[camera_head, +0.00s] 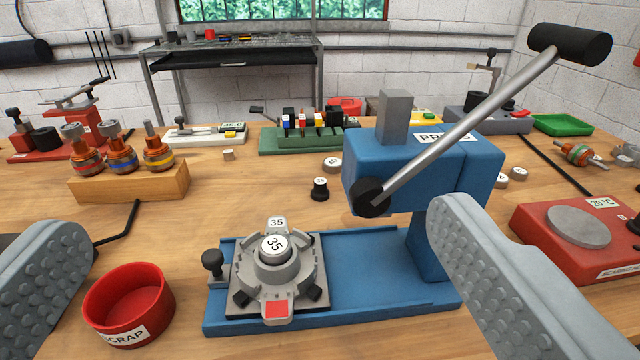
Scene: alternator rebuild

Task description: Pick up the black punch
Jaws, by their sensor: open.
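A small black piece with a white marked top (319,189) stands upright on the wooden table, left of the blue press's head; it may be the black punch. A green rack (275,143) behind it holds several small coloured pieces, with a dark one (333,118) near its right end. I cannot tell which of these is the punch. My gripper (263,228) is open, its two grey ribbed fingers wide apart at the left and right of the view. Nothing is held between them; both dark pieces are beyond the fingertips.
The blue press (390,165) with its long lever stands at centre right; its base carries a grey fixture with a part marked 35. A red scrap bin (128,305) is at front left, a wooden block of rotors (130,184) behind it. A red heater (580,240) is at right.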

